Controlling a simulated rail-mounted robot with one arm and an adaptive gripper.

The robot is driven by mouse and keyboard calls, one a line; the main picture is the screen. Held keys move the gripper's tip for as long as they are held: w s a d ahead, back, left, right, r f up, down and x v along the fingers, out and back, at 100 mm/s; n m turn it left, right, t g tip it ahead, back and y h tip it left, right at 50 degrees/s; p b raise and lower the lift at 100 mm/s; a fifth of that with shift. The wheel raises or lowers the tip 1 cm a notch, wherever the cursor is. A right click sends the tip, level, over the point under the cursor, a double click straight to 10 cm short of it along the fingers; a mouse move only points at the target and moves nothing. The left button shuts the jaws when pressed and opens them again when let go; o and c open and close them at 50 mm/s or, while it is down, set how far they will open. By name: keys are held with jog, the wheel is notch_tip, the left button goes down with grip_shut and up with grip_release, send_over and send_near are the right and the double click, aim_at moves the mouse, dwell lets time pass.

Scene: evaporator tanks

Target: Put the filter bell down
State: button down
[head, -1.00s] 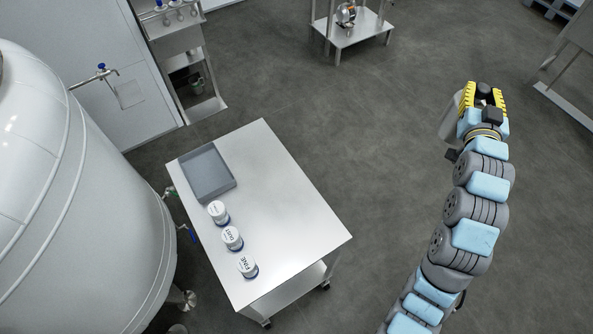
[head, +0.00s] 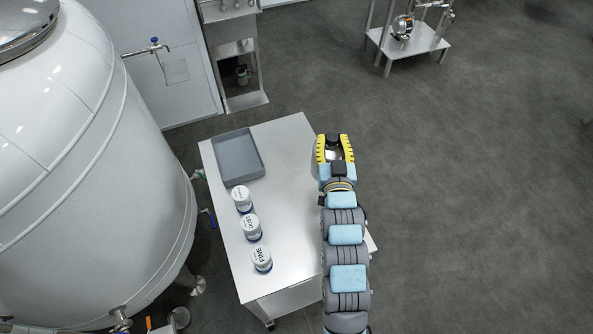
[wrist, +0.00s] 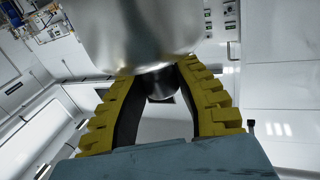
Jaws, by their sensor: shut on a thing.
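My gripper (head: 333,148) is shut on the filter bell (head: 331,156). The bell is a smooth silver metal body and fills the top of the wrist view (wrist: 135,30). Its dark knob shows between the yellow finger pads. In the head view the gripper is beside the right edge of the steel table (head: 292,155), and the arm covers part of that edge. Most of the bell is hidden behind the fingers there. Its height above the table or floor cannot be told.
A grey tray (head: 238,157) sits at the table's back left. Three white labelled jars with blue bases (head: 251,226) line its left side; the front one reads FINE. The table's right half is bare. A large white tank (head: 90,170) stands left. A low steel stand (head: 412,45) is behind.

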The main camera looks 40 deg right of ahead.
jog(key=w+a+f+n+t+y, duration=0.1)
jog(key=w+a+f, duration=0.1)
jog(key=a, duration=0.1)
jog(key=w+a+f+y, duration=0.1)
jog(key=w+a+f, duration=0.1)
jog(key=a, duration=0.2)
jog(key=w+d+f+p, duration=0.3)
jog(key=w+d+f, duration=0.5)
jog(key=w+f, duration=0.2)
jog(key=shift+w+d+f, duration=0.2)
jog(key=shift+w+f, duration=0.1)
jog(key=shift+f, duration=1.1)
jog(key=c, duration=0.8)
grip_release()
jog(key=shift+c, duration=0.2)
jog(key=b+v, duration=0.2)
jog(key=v, duration=1)
